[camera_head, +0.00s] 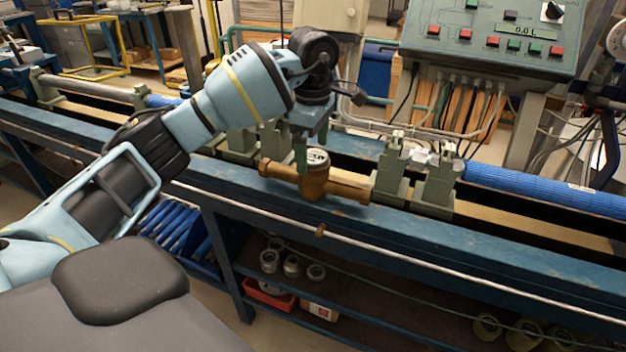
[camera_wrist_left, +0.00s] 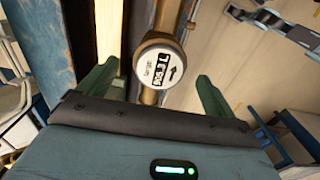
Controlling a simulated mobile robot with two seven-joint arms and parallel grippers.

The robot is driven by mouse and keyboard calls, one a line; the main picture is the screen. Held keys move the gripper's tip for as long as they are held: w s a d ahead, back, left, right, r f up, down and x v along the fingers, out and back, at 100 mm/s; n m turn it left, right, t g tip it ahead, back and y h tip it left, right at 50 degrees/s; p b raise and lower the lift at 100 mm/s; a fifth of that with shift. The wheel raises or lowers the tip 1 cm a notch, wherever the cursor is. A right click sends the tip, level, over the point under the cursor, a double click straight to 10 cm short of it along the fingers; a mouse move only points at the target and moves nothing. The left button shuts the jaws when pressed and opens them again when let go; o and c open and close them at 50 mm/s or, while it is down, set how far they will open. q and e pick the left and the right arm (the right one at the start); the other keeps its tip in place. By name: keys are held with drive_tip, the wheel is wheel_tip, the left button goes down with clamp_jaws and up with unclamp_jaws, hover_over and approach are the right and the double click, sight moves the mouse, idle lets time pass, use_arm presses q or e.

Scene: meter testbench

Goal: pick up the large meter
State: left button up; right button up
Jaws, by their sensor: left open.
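The large meter (camera_head: 316,182) is a brass body with pipe ends on both sides and a round white dial on top. It sits on the blue bench between grey-green clamp blocks. In the left wrist view its dial (camera_wrist_left: 159,65) faces the camera, with dark digits and an arrow. My left gripper (camera_head: 312,146) is open, pointing down over the meter. In the left wrist view its green fingers (camera_wrist_left: 157,80) stand apart on either side of the dial, with gaps. I cannot tell whether either touches. My right gripper is not in view.
Clamp blocks (camera_head: 393,178) stand close to the right of the meter, and others (camera_head: 238,146) at its left. A blue pipe (camera_head: 545,188) lies further right. A control panel (camera_head: 490,35) rises behind. Several smaller meters (camera_head: 291,265) lie on the shelf below.

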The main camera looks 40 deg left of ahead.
sight(315, 171)
use_arm(q)
drive_tip(key=shift+d+f, duration=0.1)
drive_tip(key=shift+f, duration=3.3)
drive_tip(key=shift+c, duration=0.3)
drive_tip(key=c, duration=1.9)
drive_tip(key=shift+w+r, duration=0.15)
drive_tip(key=shift+r, duration=0.05)
clamp_jaws()
